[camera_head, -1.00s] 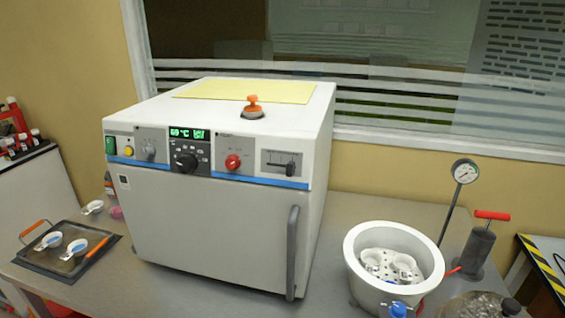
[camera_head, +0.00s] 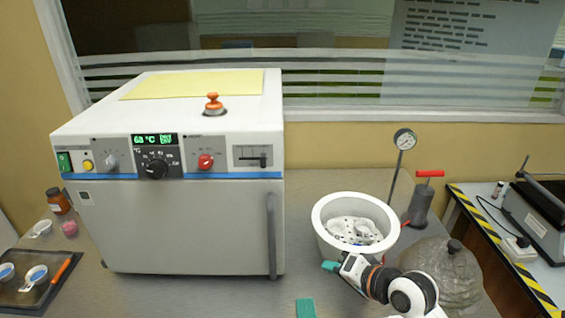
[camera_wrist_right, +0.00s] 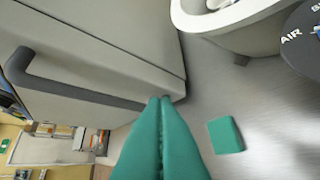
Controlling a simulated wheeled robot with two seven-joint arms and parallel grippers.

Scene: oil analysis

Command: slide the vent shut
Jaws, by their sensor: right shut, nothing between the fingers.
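The vent slider (camera_head: 263,160) is a small dark lever at the right part of a horizontal slot. Its grey vent panel (camera_head: 247,151) is at the right end of the control strip of a white oven (camera_head: 170,225). My right gripper (camera_head: 330,266) has teal fingertips and is in front of the white pot, right of the oven and lower than the vent. In the right wrist view its two teal fingers (camera_wrist_right: 161,100) are pressed together and empty, below the oven's door handle (camera_wrist_right: 75,88). The vent is not visible in that view. My left gripper is not in view.
The white pot (camera_head: 323,238) with a perforated insert, a hand pump (camera_head: 421,205) and a gauge (camera_head: 404,139) stand right of the oven. A teal block (camera_head: 305,308) lies on the bench. The oven's door handle (camera_head: 272,235) sticks out.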

